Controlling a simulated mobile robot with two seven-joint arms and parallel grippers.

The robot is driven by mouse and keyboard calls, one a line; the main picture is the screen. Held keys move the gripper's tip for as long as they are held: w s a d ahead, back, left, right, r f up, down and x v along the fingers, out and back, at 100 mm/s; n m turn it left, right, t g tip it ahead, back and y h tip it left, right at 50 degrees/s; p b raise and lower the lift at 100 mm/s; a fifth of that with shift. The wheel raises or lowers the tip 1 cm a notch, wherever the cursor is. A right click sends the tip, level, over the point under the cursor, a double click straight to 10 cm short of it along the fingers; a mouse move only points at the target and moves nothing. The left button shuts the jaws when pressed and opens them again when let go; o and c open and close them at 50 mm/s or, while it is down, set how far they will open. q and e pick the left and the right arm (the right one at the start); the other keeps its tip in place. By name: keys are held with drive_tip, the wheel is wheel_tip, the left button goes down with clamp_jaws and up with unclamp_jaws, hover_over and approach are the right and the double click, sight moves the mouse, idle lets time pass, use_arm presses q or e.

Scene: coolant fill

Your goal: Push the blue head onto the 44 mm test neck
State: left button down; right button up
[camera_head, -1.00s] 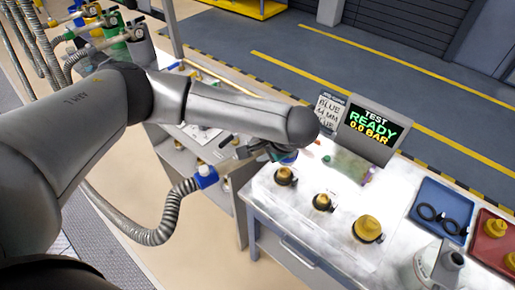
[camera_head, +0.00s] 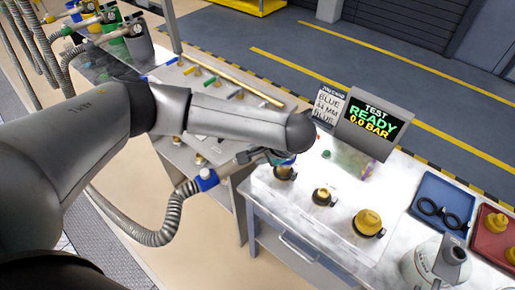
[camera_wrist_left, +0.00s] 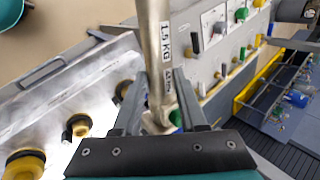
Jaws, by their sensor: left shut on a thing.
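My left gripper (camera_head: 264,157) is at the left edge of the white test bench. In the left wrist view its two fingers (camera_wrist_left: 160,118) are closed around a pale metal tube labelled "1.5 KG". Three yellow-and-black necks stand in a row on the bench: a left one (camera_head: 284,172), a middle one (camera_head: 323,196) and a larger right one (camera_head: 368,223). I cannot read which is 44 mm. The blue head is apart from them. My right gripper is not in view.
A screen (camera_head: 374,122) reads "TEST READY 0.0 BAR", beside a sign (camera_head: 328,105) with "BLUE 44 MM BLUE". A blue tray (camera_head: 418,190) with black rings, a red tray (camera_head: 482,247) and a white jug (camera_head: 425,264) stand at the right. Another bench with fittings is behind my arm.

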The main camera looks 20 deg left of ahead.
use_arm(q)
drive_tip(key=shift+f+b, duration=0.4)
drive_tip(key=shift+f, duration=0.65)
drive_tip(key=shift+p, duration=1.2)
idle(1.3)
drive_tip(key=shift+f+b, duration=0.85)
drive_tip(key=shift+f, duration=1.05)
idle(0.3)
drive_tip(key=shift+c, duration=1.9)
unclamp_jaws()
drive_tip(key=p+v, duration=0.2)
drive_tip(key=v, duration=1.3)
drive_tip(key=shift+r, duration=0.25)
drive_tip(key=shift+f, duration=0.1)
